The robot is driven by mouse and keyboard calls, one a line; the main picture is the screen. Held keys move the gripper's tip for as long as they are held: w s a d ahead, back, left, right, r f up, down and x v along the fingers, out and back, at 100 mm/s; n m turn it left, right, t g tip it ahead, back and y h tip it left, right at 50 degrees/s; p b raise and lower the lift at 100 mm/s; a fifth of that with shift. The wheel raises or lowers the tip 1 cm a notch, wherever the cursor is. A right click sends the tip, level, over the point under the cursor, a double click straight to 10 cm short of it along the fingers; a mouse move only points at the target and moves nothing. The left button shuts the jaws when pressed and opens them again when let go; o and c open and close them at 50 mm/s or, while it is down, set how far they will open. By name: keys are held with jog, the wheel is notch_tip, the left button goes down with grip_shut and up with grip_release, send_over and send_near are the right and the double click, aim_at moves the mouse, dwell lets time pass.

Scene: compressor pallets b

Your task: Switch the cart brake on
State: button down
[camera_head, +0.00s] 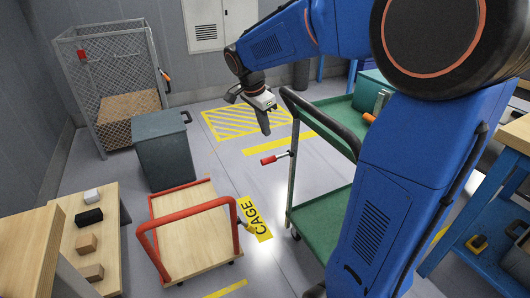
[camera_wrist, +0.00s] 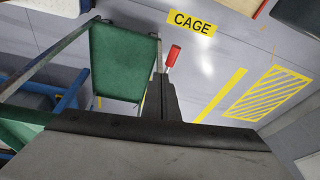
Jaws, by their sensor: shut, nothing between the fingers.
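The green cart (camera_head: 322,213) stands right of centre in the head view, with a dark push handle (camera_head: 318,118). A lever with a red grip (camera_head: 270,159) sticks out sideways to the left from its near post. I take this for the brake lever. The red grip also shows in the wrist view (camera_wrist: 173,55), just beyond and right of the fingertips. My gripper (camera_head: 265,131) is shut and empty, pointing down above and behind the lever in the head view. It appears apart from the lever. In the wrist view my shut fingers (camera_wrist: 161,78) hide part of the lever's base.
A flat wooden cart (camera_head: 185,250) with a red handle and a yellow lever (camera_head: 250,226) stands at front left. A grey bin (camera_head: 163,150) and a mesh cage (camera_head: 108,75) stand behind it. A workbench (camera_head: 490,185) is at right. Marked floor (camera_head: 225,170) lies open between the carts.

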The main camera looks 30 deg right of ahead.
jog(key=w+m, duration=0.1)
jog(key=w+f, duration=0.1)
jog(key=w, duration=0.1)
jog(key=shift+w+m, duration=0.2)
jog(key=shift+m, duration=0.2)
jog(key=shift+d, duration=0.1)
send_over(269, 158)
jog(key=a, duration=0.1)
jog(key=f, duration=1.2)
jog(key=shift+s+a, duration=0.15)
jog(key=shift+s, duration=0.25)
jog(key=shift+w+f, duration=0.2)
jog(key=shift+f, duration=0.5)
jog(key=shift+f, duration=0.1)
